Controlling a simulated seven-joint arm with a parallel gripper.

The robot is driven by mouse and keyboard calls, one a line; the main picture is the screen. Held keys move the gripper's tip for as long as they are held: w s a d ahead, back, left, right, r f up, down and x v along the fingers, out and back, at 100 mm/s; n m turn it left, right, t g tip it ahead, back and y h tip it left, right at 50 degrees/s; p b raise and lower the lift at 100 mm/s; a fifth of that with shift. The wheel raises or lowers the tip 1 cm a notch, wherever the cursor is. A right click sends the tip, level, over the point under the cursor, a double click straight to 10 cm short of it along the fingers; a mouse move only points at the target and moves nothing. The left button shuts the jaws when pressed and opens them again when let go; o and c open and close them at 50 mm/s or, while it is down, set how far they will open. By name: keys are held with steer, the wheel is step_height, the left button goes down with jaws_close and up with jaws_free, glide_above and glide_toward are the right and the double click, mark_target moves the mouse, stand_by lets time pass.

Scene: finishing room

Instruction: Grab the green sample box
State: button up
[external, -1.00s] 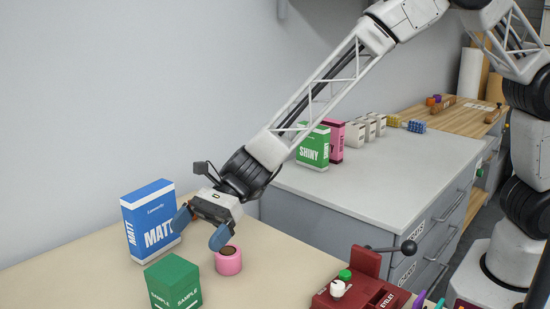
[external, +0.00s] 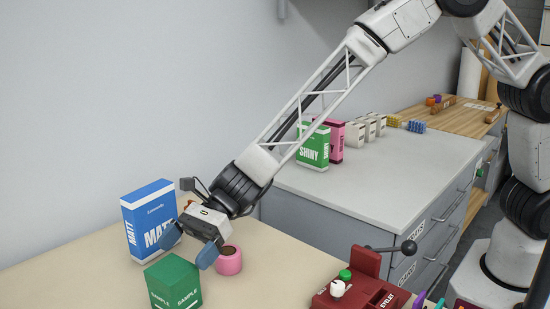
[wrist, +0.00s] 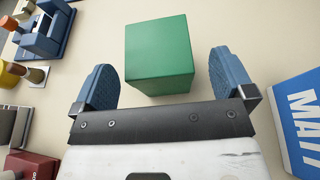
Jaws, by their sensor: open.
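The green sample box (external: 174,283) stands on the beige table in the external view, with "SAMPLE" on its sides. In the wrist view the green box (wrist: 158,52) sits ahead of and between my two blue fingers, seen mostly from above. My gripper (external: 188,247) is open and empty, above and just behind the box in the external view. In the wrist view, my gripper (wrist: 165,78) has one finger on each side of the box's near end, with gaps on both sides. I cannot tell how far above the table the fingertips are.
A blue MATT box (external: 150,215) stands close behind my gripper; it also shows at the wrist view's right edge (wrist: 300,118). A pink roll (external: 229,262) is right of the gripper. A red eyelet machine (external: 358,290) is further right. Bare table (external: 262,272) lies between.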

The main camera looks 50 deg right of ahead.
mark_target(173, 268)
steer(key=shift+a, duration=0.1)
steer(key=shift+s+x, duration=0.1)
steer(key=shift+x, duration=1.2)
steer(key=shift+s+x, duration=0.15)
steer(key=shift+x, duration=1.1)
steer(key=c, duration=0.8)
